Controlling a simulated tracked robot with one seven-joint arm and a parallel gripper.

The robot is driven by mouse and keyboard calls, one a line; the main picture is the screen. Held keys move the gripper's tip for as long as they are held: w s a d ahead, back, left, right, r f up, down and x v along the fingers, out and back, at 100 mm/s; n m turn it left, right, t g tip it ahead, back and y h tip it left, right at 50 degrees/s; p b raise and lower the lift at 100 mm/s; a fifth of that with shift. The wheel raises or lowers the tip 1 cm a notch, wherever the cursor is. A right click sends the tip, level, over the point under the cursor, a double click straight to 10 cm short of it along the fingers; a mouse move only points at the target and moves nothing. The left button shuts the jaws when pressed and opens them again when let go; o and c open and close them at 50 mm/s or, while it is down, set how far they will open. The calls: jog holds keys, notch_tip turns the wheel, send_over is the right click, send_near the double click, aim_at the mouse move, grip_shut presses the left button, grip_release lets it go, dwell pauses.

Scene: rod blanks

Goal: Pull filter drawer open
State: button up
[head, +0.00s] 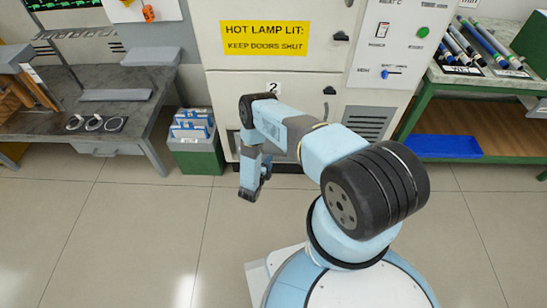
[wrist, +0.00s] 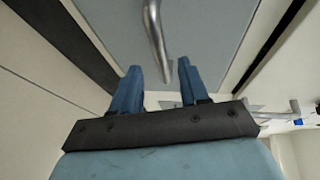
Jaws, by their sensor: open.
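The grey drawer front (wrist: 205,35) fills the upper middle of the wrist view, with a curved metal bar handle (wrist: 153,32) on it. In the wrist view my gripper (wrist: 158,86) has its two blue fingers apart with nothing held. The lower end of the handle reaches down to the gap between the fingertips; I cannot tell whether they touch. In the head view my gripper (head: 249,193) points down low in front of the white cabinet (head: 222,84). My arm hides most of the lower cabinet there, so the drawer is hard to make out.
A green bin (head: 196,160) with blue-and-white items stands left of the cabinet, beside a grey workbench (head: 120,108). A green-framed bench (head: 480,85) with rods and a blue tray (head: 445,147) is at right. The tiled floor (head: 130,235) in front is clear.

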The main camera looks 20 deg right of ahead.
jog(key=shift+x, duration=2.85)
jog(key=shift+c, duration=0.3)
grip_shut()
